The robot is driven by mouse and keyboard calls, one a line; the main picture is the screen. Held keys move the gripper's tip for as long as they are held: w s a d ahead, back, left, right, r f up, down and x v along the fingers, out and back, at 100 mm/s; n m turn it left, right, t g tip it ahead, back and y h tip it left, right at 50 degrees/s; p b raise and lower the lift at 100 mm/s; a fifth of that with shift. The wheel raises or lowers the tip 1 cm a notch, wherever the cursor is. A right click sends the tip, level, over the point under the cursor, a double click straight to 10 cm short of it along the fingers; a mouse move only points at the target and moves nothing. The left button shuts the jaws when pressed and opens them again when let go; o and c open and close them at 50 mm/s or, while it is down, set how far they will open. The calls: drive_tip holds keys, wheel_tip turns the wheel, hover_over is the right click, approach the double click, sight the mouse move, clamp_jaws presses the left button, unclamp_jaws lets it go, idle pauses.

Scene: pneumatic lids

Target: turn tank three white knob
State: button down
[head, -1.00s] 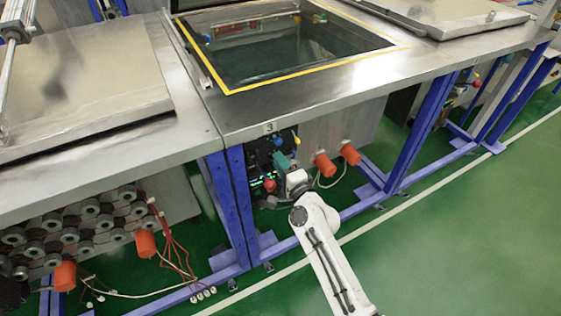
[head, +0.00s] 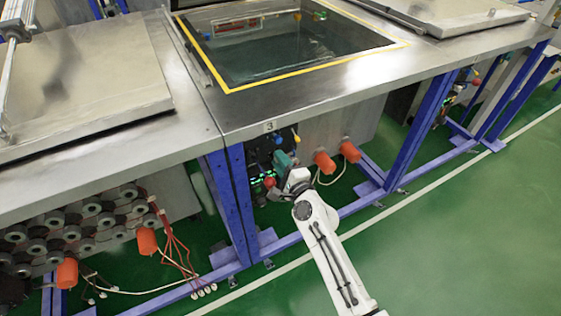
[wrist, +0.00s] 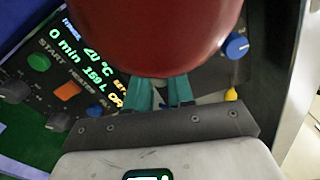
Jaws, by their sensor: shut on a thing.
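Tank three is the open tank with a yellow-edged opening (head: 315,73) and a "3" label (head: 269,127) on its front edge. Its dark control panel (head: 256,160) sits below the edge; it also shows in the wrist view (wrist: 35,85) with a lit green display. My gripper (head: 284,161) is at this panel, its teal fingers (wrist: 160,92) shut close together. The large red knob (wrist: 155,35) hides the fingertips in the wrist view. The white knob is not clearly visible; it appears to be between the fingers, hidden behind the red knob.
A blue knob (wrist: 236,46) and a yellow knob (wrist: 232,94) are right of the fingers. Dark knobs (wrist: 14,90) are on the left. Orange cylinders (head: 325,163) hang to the right. Green floor (head: 460,230) is clear in front.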

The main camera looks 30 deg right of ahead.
drive_tip(key=c, duration=1)
unclamp_jaws()
drive_tip(key=s+p, duration=0.1)
drive_tip(key=s, duration=0.9)
drive_tip(key=shift+s, duration=0.4)
